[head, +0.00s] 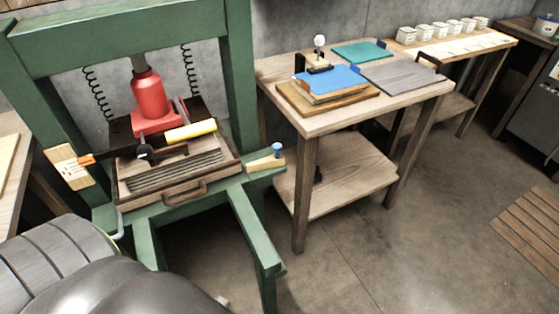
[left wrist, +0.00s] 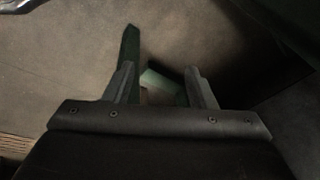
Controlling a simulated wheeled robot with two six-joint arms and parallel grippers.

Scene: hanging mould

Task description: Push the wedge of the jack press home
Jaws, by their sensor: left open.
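The jack press has a green frame (head: 243,85) with a red jack (head: 148,95) standing in its middle. A light wooden wedge-like piece (head: 262,165) with a blue knob (head: 277,149) sits at the right end of the press's green bed; I cannot tell how far in it is. My left gripper (left wrist: 160,75) is open and empty in the left wrist view, its two fingers apart. Green bars of what looks like the press frame (left wrist: 158,84) show beyond the fingers, with floor around them. The wedge is not seen in that view. My right gripper is not in view.
A wooden plate (head: 70,167) is at the left post. A wooden table (head: 310,124) stands right. Open floor (head: 390,240) lies front right.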

